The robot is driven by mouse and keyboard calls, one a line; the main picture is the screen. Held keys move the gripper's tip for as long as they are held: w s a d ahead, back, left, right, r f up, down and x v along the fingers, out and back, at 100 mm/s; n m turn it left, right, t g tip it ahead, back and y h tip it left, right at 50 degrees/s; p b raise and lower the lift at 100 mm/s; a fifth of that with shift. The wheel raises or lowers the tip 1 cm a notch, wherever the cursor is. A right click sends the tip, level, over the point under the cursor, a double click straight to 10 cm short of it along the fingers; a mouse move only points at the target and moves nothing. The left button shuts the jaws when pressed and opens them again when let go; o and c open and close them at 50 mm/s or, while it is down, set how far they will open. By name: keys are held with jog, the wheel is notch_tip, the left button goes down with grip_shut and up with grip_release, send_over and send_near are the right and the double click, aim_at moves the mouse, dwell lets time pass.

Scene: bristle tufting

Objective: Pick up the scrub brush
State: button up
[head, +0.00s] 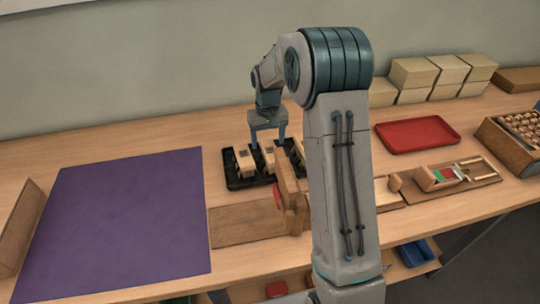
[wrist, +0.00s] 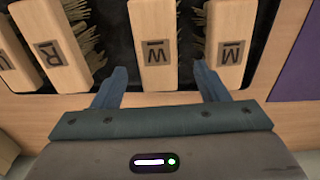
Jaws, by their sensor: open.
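Several wooden scrub brushes stand in a row in a black tray (head: 250,183). Another brush shows partly at the far left edge. Pale bristles show beside the blocks. My gripper (wrist: 159,70) is open and empty. Its blue fingers lie on either side of the middle brush's near end in the picture; contact cannot be told. In the head view my gripper (head: 268,136) is over the tray.
A purple mat (head: 115,220) lies at left. A wooden fixture (head: 285,200) stands close in front of the tray, partly behind my arm. A red tray (head: 417,134), stacked boxes (head: 413,73) and a wooden crate (head: 508,145) are at right. Table behind the black tray is clear.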

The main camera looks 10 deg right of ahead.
aim_at(269, 147)
notch_tip(269, 147, down, 6)
jog(key=shift+s+d+r, duration=0.15)
dwell(0.3)
jog(key=c, duration=1.1)
